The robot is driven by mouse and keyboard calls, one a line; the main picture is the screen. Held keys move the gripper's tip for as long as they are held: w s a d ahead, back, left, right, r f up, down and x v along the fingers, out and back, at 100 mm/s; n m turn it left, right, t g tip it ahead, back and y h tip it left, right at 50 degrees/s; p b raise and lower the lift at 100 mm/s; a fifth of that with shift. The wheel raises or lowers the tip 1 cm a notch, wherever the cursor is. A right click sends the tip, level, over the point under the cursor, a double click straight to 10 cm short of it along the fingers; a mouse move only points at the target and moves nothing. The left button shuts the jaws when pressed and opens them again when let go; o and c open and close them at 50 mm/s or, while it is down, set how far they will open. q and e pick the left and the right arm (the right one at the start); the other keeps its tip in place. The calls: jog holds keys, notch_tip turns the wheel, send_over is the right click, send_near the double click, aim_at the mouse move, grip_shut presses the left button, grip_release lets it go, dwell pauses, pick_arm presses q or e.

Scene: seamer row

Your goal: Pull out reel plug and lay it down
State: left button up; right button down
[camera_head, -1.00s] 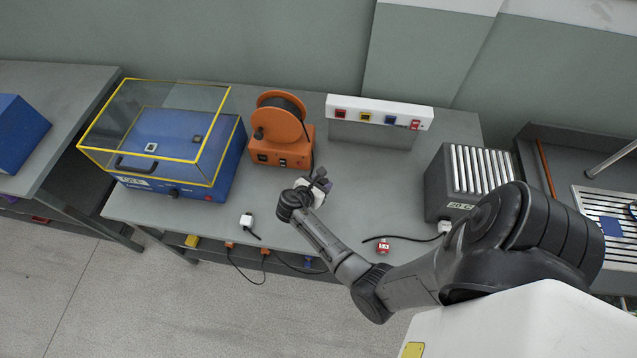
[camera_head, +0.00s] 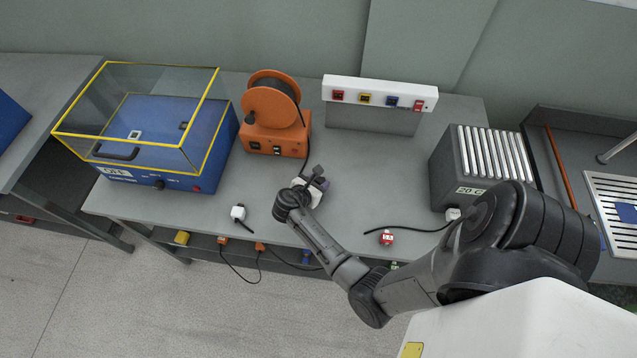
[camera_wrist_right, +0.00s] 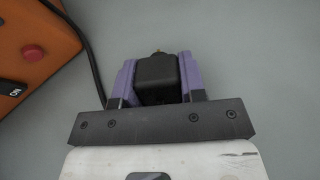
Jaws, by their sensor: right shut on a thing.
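The orange cable reel (camera_head: 280,138) stands on the grey bench, left of the middle. Its dark cable runs down from the drum along the reel's right side. My right gripper (camera_head: 318,183) is in front of the reel, over bare bench. In the right wrist view, its purple fingers (camera_wrist_right: 157,82) are shut on the black reel plug (camera_wrist_right: 157,76). The plug's tip points away from the wrist, with grey bench surface behind it and no socket around it. I cannot tell the exact height above the bench. My left gripper is out of view.
A white-topped socket strip (camera_head: 380,90) stands at the back. A blue machine with a clear yellow-edged guard (camera_head: 150,175) is left, a grey ribbed heater box (camera_head: 475,170) right. A white plug (camera_head: 238,212) and a red-and-white plug (camera_head: 386,237) lie near the front edge.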

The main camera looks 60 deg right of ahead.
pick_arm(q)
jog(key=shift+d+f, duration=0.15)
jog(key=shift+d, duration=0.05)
pick_arm(e)
jog(key=c, duration=0.6)
grip_release()
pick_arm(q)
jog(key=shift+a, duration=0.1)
